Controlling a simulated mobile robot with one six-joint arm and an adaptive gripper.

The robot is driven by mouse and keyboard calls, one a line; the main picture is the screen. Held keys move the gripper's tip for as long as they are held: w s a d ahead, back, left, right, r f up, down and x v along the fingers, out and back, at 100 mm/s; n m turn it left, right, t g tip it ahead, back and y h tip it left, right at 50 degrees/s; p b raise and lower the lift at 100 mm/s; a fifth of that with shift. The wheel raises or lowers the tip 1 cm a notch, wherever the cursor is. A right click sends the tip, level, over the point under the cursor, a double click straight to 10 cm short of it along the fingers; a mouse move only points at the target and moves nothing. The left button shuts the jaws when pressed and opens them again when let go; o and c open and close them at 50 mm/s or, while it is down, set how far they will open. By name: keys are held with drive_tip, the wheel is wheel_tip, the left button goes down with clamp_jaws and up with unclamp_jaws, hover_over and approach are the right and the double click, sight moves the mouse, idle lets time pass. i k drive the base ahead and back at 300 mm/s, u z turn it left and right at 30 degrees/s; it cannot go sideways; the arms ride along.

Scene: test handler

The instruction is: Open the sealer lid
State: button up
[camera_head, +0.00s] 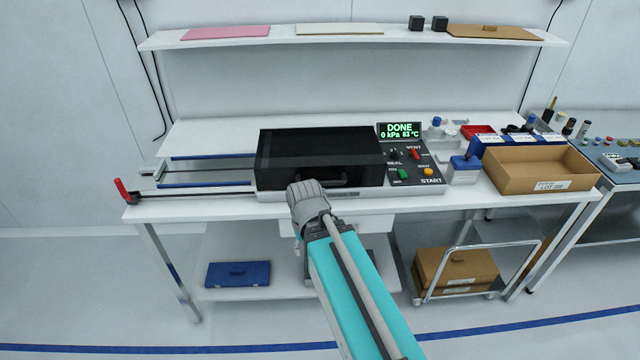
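The sealer (340,195) stands on the white bench. Its dark, see-through lid (315,148) is down over the chamber. A dark handle (350,181) shows low on the lid's front face, to the right of my arm's grey joint. The control panel (412,165) to the right of the lid has a screen (399,130) reading DONE, 0 kPa, 63 °C. My teal arm rises from the bottom of the picture, and its grey joint overlaps the sealer's front edge in the picture. No fingertips of my gripper show, so I cannot tell where they are.
A cardboard box (541,187) and a blue-topped container (462,172) stand to the right on the bench. A rail with a red-handled lever (122,190) lies at the left. A shelf (240,42) runs above. A cart (476,270) stands below right.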

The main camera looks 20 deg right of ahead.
sight(333, 157)
drive_tip(key=k, duration=1.15)
drive_tip(key=z, duration=0.95)
drive_tip(key=i, duration=1)
drive_tip(key=z, duration=0.05)
